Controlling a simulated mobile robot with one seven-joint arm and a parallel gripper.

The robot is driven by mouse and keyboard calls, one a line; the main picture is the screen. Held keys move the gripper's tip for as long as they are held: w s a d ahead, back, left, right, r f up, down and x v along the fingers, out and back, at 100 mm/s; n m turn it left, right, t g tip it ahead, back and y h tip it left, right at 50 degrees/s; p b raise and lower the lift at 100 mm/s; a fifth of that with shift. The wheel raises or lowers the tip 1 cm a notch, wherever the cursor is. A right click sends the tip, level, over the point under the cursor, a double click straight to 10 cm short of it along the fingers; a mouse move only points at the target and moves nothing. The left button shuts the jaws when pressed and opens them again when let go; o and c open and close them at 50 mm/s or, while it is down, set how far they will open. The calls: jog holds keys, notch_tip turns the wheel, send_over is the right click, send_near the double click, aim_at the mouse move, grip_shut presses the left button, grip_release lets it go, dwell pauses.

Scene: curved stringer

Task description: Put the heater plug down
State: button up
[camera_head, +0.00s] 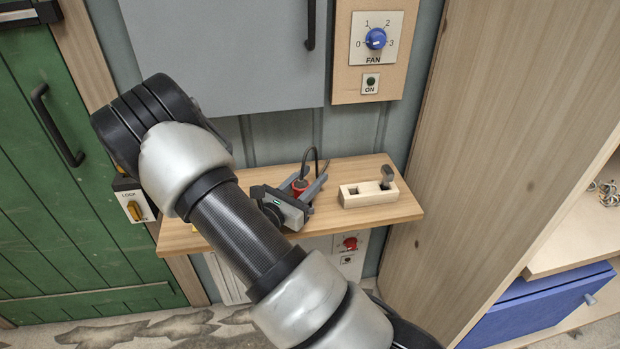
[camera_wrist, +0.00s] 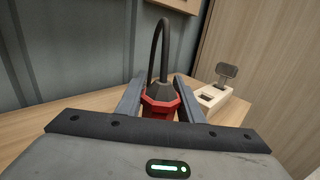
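The heater plug (camera_head: 299,187) is red with a dark top and a black cable looping up from it. In the wrist view the plug (camera_wrist: 160,103) sits between the two grey fingers of my gripper (camera_wrist: 160,88), with a finger against each side. My gripper (camera_head: 306,181) is low over the wooden shelf (camera_head: 355,221) and looks shut on the plug. The plug's lower end is hidden, so I cannot tell whether it touches the shelf.
A pale wooden block (camera_head: 368,194) with square openings and a grey upright piece (camera_head: 387,173) stands on the shelf to the right. Behind is the grey wall with a fan dial (camera_head: 375,38). A tall wood panel (camera_head: 480,150) bounds the right. Bare shelf lies in front of the block.

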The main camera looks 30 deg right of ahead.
jog(key=o, duration=0.4)
jog(key=shift+r, duration=0.1)
